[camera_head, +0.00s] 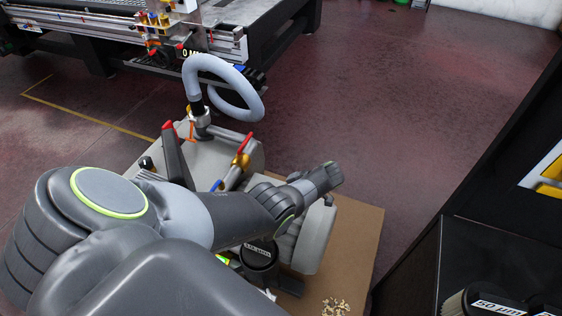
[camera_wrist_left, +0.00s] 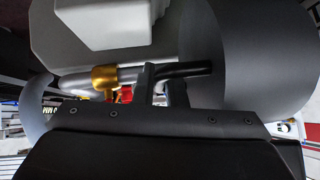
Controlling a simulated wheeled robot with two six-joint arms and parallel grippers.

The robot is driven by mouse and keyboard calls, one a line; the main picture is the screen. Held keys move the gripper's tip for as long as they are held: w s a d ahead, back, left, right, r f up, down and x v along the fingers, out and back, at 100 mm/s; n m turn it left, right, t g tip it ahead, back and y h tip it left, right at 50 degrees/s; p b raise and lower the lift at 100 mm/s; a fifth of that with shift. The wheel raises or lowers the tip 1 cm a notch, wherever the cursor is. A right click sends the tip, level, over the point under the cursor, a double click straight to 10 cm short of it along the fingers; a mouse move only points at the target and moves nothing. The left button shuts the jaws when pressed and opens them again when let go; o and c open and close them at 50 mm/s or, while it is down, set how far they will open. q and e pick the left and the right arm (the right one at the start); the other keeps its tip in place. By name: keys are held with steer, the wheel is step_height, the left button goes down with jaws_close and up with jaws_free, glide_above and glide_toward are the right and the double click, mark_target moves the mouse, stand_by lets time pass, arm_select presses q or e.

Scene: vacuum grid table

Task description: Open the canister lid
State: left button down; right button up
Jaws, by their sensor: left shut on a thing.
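A light grey machine body (camera_head: 218,155) stands on a brown board, with a grey hose (camera_head: 215,68) rising from it. A grey rounded housing (camera_head: 314,240) is at its right. I cannot tell for sure which part is the canister or its lid. In the left wrist view my left gripper (camera_wrist_left: 163,72) is shut on a thin black bar (camera_wrist_left: 197,69), beside a gold fitting (camera_wrist_left: 104,77) on a pipe. A big grey rounded body (camera_wrist_left: 268,60) fills the right of that view. In the head view my left arm hides the gripper's fingers. My right gripper is not in view.
The brown board (camera_head: 358,232) holds a dark labelled cylinder (camera_head: 258,254) and a pile of small tan pieces (camera_head: 335,306). A red lever (camera_head: 243,146) stands above the grey body. A large machine table (camera_head: 150,45) is behind. Bare floor (camera_head: 420,120) lies right.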

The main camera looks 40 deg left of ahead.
arm_select(q)
steer(key=shift+w+a+f+g+b, duration=0.1)
steer(key=shift+w+f+g+b, duration=0.2)
steer(key=shift+b, duration=0.25)
steer(key=shift+w+f+g+b, duration=0.1)
steer(key=shift+f+g+b, duration=0.1)
steer(key=shift+f+b, duration=0.25)
steer(key=shift+s+r, duration=0.1)
steer(key=c, duration=1.8)
jaws_free()
steer(key=shift+m, duration=0.3)
steer(key=shift+o, duration=0.2)
steer(key=shift+r, duration=0.1)
steer(key=b+v, duration=0.2)
steer(key=v, duration=1.5)
steer(key=shift+r, duration=0.15)
